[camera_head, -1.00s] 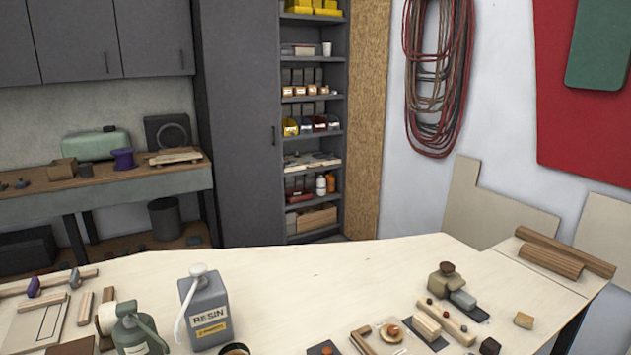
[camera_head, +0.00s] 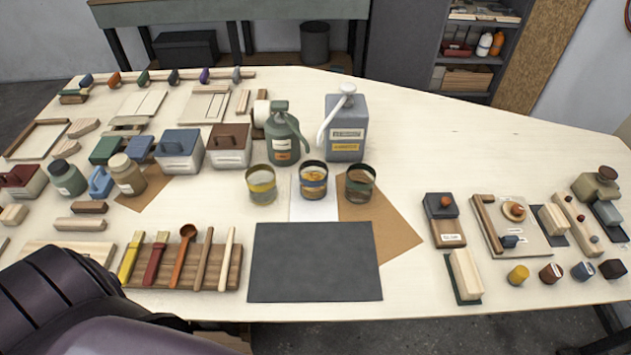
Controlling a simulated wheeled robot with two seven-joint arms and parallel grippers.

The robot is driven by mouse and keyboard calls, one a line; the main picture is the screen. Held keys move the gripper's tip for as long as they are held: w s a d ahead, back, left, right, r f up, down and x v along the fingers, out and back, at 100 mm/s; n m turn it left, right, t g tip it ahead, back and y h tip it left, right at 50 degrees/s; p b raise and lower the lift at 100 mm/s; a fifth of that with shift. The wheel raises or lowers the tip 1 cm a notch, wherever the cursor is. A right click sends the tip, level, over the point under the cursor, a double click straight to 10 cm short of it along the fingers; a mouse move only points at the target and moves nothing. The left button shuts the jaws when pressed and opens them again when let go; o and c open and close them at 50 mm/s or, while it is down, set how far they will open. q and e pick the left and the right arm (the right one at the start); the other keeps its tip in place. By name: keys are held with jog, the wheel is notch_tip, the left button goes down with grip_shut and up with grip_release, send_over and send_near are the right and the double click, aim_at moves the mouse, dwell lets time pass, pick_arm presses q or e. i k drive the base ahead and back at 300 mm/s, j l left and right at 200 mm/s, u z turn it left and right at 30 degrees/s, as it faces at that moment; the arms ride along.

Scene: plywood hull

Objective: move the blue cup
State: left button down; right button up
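Three clear cups stand in a row near the middle of the table. The middle one, with a blue band (camera_head: 313,181), holds something orange-yellow and stands on a white sheet. The cup with a yellow band (camera_head: 262,184) is left of it, and the cup with a dark green band (camera_head: 360,182) is right of it on brown paper. All three are upright and apart. A small blue handled item (camera_head: 100,182) sits at the left among jars. Part of my own dark body shows at the bottom left. Neither of my grippers is in view.
A dark grey mat (camera_head: 315,262) lies empty in front of the cups. A green jug (camera_head: 283,138) and a grey resin can (camera_head: 344,127) stand close behind them. A brush rack (camera_head: 180,266) is left of the mat. The table right of the can is clear.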

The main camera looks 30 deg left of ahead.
aim_at(313, 175)
jog(key=k+j+u, duration=0.2)
jog(key=u, duration=0.2)
jog(key=k+j+u, duration=0.2)
jog(key=u, duration=0.25)
